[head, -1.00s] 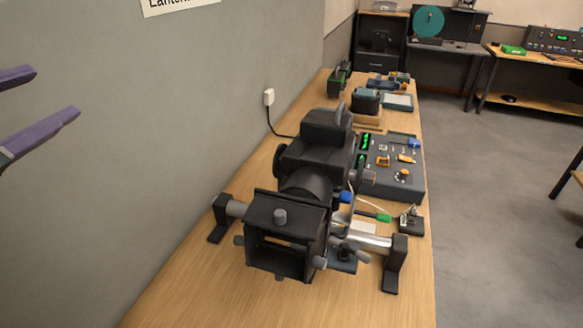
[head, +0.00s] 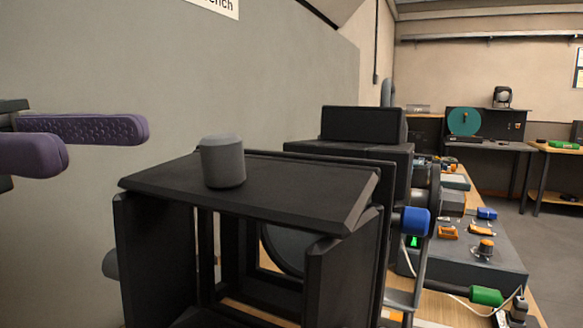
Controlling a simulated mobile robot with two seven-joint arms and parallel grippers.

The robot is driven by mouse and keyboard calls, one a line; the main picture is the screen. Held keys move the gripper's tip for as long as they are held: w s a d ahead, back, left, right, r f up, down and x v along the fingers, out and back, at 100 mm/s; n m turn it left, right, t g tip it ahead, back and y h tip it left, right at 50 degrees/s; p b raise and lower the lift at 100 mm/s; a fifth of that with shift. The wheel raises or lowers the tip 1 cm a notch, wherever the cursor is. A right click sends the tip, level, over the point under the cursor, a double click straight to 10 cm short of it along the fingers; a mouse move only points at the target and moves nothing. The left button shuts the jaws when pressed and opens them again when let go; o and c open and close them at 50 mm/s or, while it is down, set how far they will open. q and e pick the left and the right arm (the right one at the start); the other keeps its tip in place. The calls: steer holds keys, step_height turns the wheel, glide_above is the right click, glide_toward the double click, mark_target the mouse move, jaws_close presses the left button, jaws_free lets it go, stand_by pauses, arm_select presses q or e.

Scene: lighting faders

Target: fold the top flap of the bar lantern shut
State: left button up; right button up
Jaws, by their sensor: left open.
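The black bar lantern (head: 385,152) fills the middle of the head view. Its top flap (head: 290,183) sticks out toward me, roughly level, with a grey knob (head: 222,162) standing on its upper face. Side flaps (head: 335,270) stand out below it, and the lantern's front opening shows between them. My left gripper (head: 107,142) is at the left edge, its two purple fingers apart and empty. It is left of the top flap and its knob, and touches neither. My right gripper is not in view.
A grey wall (head: 240,80) runs along the left. Right of the lantern are a blue knob (head: 415,221), a control box (head: 480,258) and a green plug (head: 486,296) on the wooden bench. Open floor lies farther right.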

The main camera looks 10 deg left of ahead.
mark_target(201, 139)
arm_select(q)
steer(key=d+p, duration=0.1)
steer(key=d, duration=0.1)
steer(key=d+p, duration=0.1)
steer(key=d, duration=0.2)
steer(key=d+p, duration=0.1)
steer(key=d, duration=0.2)
steer(key=shift+s+d+r+p, duration=0.2)
steer(key=shift+s+d+p, duration=0.05)
steer(key=shift+s+p, duration=0.15)
steer(key=shift+d, duration=0.25)
steer(key=shift+f, duration=0.1)
jaws_close()
